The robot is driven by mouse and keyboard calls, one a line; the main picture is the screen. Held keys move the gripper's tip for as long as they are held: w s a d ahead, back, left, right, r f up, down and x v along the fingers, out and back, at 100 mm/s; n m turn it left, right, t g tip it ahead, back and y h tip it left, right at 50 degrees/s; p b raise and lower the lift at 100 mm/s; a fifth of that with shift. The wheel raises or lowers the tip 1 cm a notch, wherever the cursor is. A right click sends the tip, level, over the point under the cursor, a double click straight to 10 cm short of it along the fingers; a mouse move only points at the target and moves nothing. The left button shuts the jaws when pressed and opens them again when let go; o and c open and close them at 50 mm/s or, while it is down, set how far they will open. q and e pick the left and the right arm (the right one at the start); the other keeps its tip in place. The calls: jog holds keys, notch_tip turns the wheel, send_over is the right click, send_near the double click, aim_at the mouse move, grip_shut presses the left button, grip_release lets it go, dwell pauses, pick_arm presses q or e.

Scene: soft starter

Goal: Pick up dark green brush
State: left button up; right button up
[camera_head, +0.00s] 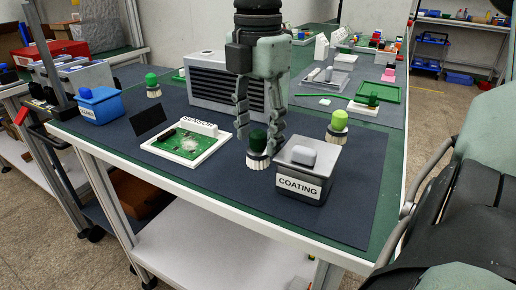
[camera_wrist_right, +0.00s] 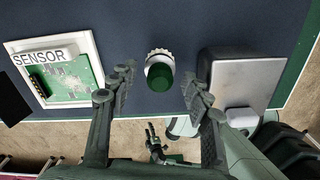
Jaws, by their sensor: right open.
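The dark green brush (camera_head: 258,141) stands upright on the dark mat (camera_head: 225,185), left of the box labelled COATING (camera_head: 306,172). It has a dark green handle and pale bristles. My right gripper (camera_head: 257,146) comes down from above, open, with its fingers around the brush area. In the right wrist view, the brush (camera_wrist_right: 160,74) lies between the two spread fingertips (camera_wrist_right: 158,82), with a gap on each side. Neither finger visibly touches it. A small gripper, seemingly my left one (camera_wrist_right: 155,143), shows low in that view; its opening is unclear.
The COATING box (camera_wrist_right: 243,82) is close to the right finger. A SENSOR board (camera_head: 187,142) in a white frame lies to the left. A light green brush (camera_head: 338,121) stands behind the box. A grey vented unit (camera_head: 215,82) stands behind the gripper. The front mat is clear.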

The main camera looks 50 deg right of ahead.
jog(key=shift+f, duration=0.25)
grip_shut()
jog(key=shift+r, duration=0.1)
notch_tip(320, 180, up, 12)
notch_tip(320, 180, up, 15)
jog(key=p, duration=0.2)
send_over(258, 131)
pick_arm(q)
jog(key=shift+d+f, duration=0.15)
jog(key=shift+f, duration=2.25)
pick_arm(e)
jog(key=shift+r, duration=0.45)
